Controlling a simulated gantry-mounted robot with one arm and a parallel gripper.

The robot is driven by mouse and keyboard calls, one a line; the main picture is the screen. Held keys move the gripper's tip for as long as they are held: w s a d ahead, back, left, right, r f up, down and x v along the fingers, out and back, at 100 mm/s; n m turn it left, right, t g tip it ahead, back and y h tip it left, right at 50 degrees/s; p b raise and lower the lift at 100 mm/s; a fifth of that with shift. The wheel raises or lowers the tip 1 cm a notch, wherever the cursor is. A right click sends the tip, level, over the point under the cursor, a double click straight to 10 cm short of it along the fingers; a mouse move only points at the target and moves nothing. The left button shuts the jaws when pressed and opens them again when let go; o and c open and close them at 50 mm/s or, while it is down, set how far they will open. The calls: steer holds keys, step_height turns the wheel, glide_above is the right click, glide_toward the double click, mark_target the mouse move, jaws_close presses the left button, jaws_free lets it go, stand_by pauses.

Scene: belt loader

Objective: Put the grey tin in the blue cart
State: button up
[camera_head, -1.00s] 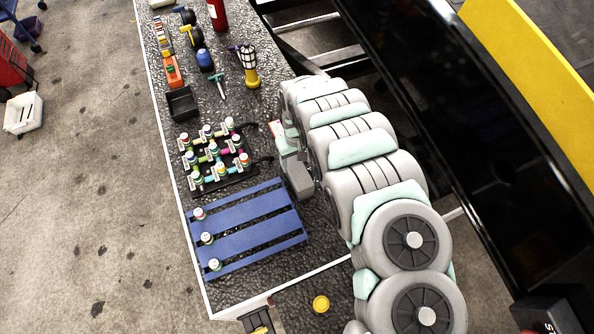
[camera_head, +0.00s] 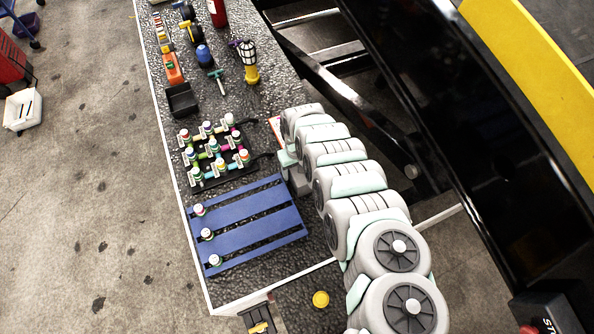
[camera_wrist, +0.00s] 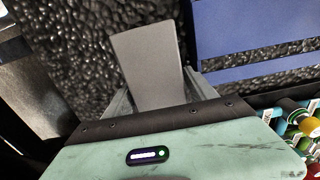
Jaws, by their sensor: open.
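A plain grey block (camera_head: 300,183), which looks like the grey tin, is beside the right edge of the blue slatted rack on the bench. In the wrist view it is a grey slab (camera_wrist: 148,65) between my fingers, its lower part hidden by my gripper. My gripper (camera_wrist: 160,98) is open around it; whether a finger touches it I cannot tell. In the head view my arm partly covers the gripper. A blue-framed cart (camera_head: 9,14) is cut off at the top left corner of the head view.
The blue slatted rack (camera_head: 246,221) bears several small jars. A black rack of coloured bottles (camera_head: 213,150) and a black open bin (camera_head: 182,100) lie behind it. A white tub (camera_head: 22,108) and a red cart (camera_head: 12,65) are at the left. The floor between is clear.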

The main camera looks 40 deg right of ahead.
steer(key=shift+d, duration=0.1)
steer(key=shift+c, duration=0.4)
jaws_close()
stand_by(0.3)
